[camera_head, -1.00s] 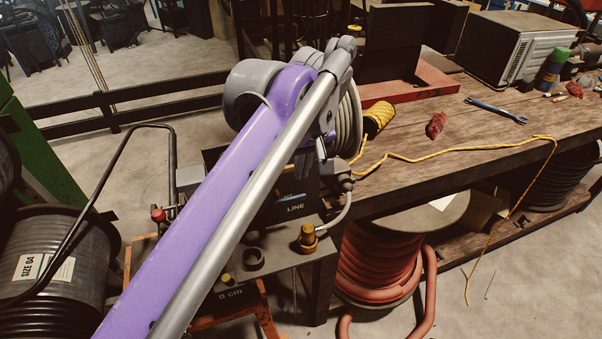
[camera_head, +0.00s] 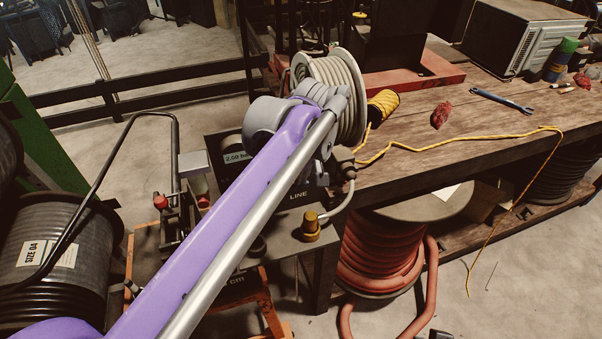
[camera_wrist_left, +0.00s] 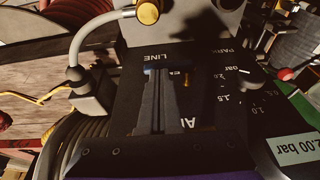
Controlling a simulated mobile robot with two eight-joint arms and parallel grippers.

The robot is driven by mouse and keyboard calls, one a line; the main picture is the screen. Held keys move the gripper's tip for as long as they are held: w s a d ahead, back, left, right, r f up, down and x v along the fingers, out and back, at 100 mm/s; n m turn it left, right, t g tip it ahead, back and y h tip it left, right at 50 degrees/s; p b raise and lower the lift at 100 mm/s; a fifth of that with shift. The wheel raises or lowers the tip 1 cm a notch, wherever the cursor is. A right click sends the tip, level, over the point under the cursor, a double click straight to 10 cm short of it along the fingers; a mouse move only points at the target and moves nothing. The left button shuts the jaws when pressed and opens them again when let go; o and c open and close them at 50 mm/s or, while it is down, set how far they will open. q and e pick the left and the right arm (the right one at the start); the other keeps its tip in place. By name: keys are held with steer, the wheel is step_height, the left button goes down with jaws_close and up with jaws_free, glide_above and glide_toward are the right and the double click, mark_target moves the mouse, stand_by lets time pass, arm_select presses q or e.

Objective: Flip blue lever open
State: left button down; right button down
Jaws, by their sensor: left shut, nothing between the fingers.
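The blue lever (camera_wrist_left: 153,70) shows as a small blue piece beside the word LINE on the dark panel in the left wrist view. Most of it is hidden behind my left gripper (camera_wrist_left: 157,82). The gripper's two dark fingers are together, with nothing between them, and their tips overlap the blue piece in that view. I cannot tell whether they touch it. In the head view my purple arm reaches over the machine's panel (camera_head: 297,197), and the wrist hides the lever and most of the gripper. My right gripper is not in view.
A brass-yellow fitting (camera_head: 311,224) with a hose stands right of the panel. A wooden bench (camera_head: 470,140) with yellow cord (camera_head: 440,148) and a wrench (camera_head: 500,104) is at right. A red hose reel (camera_head: 375,265) stands below. A red-knobbed bar (camera_head: 160,201) is at left.

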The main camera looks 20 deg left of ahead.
arm_select(q)
steer(key=shift+w+d+f+g+y+p, duration=0.3)
steer(key=shift+d+f+y+p, duration=0.1)
steer(key=shift+f, duration=0.15)
steer(key=shift+r, duration=0.1)
steer(key=shift+r+p, duration=0.6)
steer(key=shift+r, duration=0.15)
